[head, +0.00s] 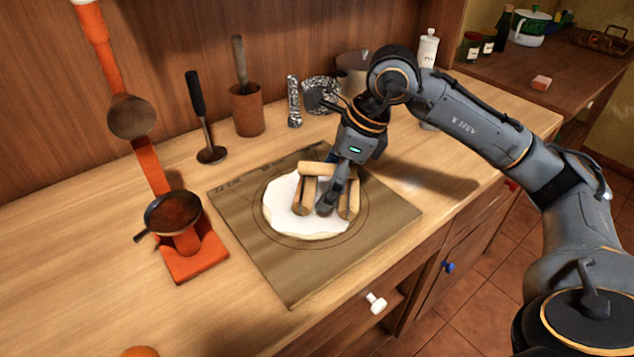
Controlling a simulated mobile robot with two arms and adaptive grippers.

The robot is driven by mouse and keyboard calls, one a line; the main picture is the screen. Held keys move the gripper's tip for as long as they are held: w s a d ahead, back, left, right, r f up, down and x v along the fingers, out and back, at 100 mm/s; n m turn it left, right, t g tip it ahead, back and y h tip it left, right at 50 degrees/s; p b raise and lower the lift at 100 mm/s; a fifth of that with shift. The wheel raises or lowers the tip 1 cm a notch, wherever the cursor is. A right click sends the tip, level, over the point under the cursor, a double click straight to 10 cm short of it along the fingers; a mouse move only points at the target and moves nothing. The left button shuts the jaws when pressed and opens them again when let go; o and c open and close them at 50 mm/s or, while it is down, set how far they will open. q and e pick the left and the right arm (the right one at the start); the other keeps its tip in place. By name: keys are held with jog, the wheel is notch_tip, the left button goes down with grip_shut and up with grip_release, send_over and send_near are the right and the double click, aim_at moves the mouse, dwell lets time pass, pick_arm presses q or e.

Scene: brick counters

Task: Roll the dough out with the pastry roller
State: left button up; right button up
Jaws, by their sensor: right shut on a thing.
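The dough (285,217) is a flat white round on a square brown board (290,270) with rings marked on it. The wooden pastry roller (318,169) is over the right part of the dough, with a crosspiece at the back and two pieces reaching forward. My right gripper (330,205) points down into the roller from above and is shut on it. The fingers hide part of the roller, and I cannot tell whether the roller presses on the dough. My left gripper is not in view.
An orange stand with a dark pan (172,213) is left of the board. A black-handled utensil (204,120), a brown mortar (247,108), foil-like silver items (320,95) and a pot (353,70) stand along the back. The counter's front left is mostly clear.

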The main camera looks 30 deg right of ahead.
aim_at(309, 177)
jog(key=shift+w+a+p, duration=0.3)
jog(key=shift+w+a, duration=0.1)
jog(key=shift+a, duration=0.25)
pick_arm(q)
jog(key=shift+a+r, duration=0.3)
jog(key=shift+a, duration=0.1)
pick_arm(e)
jog(key=shift+w+a, duration=0.5)
jog(key=shift+a, duration=0.1)
jog(key=shift+a, duration=0.1)
jog(key=shift+w+a+f, duration=0.15)
jog(key=shift+w+a, duration=0.3)
jog(key=shift+a, duration=0.15)
jog(key=shift+w+a+f, duration=0.15)
jog(key=shift+w+a, duration=0.25)
jog(key=shift+a, duration=0.15)
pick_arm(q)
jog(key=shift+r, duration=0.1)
pick_arm(e)
jog(key=shift+d, duration=0.1)
